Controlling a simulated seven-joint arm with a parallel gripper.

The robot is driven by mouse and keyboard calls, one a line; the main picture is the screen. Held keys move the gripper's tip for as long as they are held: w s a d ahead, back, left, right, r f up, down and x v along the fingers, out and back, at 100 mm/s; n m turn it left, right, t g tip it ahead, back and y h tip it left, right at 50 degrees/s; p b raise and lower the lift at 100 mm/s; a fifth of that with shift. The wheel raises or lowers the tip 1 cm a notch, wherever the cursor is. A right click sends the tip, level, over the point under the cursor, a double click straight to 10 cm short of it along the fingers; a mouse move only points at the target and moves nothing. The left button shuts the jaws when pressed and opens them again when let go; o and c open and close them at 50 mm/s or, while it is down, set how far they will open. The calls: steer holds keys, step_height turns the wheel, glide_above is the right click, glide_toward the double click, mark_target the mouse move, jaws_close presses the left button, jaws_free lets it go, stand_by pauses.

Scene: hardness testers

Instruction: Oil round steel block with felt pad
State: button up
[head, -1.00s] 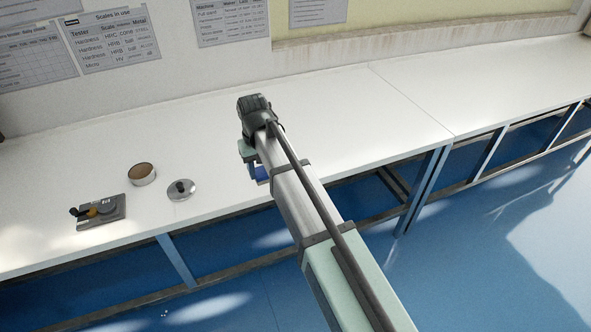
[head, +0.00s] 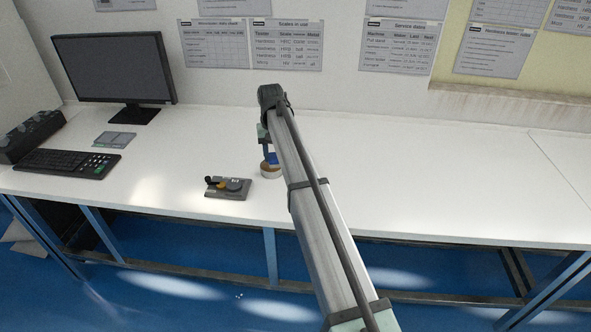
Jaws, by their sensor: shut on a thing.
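A small round tin (head: 271,174) with a brown top surface, which looks like the felt pad, stands on the white bench. My gripper (head: 269,158) is right over the tin, pointing down, with its blue fingers at the brown surface. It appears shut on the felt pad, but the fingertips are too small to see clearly. A dark grey plate (head: 243,192) lies left of the tin. It bears a round grey disc (head: 236,184), likely the steel block, with an orange piece and a black handle beside it. The knobbed lid is not visible now; my arm covers that area.
A monitor (head: 113,68), a keyboard (head: 66,162), a grey flat pad (head: 115,139) and a dark box (head: 30,135) stand on the left of the bench (head: 430,180). The bench right of my arm is clear. Printed sheets hang on the wall behind.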

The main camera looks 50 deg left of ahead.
mark_target(271, 153)
steer(key=w+a+m, duration=0.2)
steer(key=a+m, duration=0.1)
steer(key=a, duration=0.3)
steer(key=shift+w+a+r, duration=0.2)
steer(key=shift+w+r, duration=0.2)
steer(key=shift+f, duration=0.1)
steer(key=shift+f, duration=2.9)
steer(key=shift+f, duration=0.6)
steer(key=shift+r, duration=0.1)
step_height(271, 153, up, 7)
stand_by(0.7)
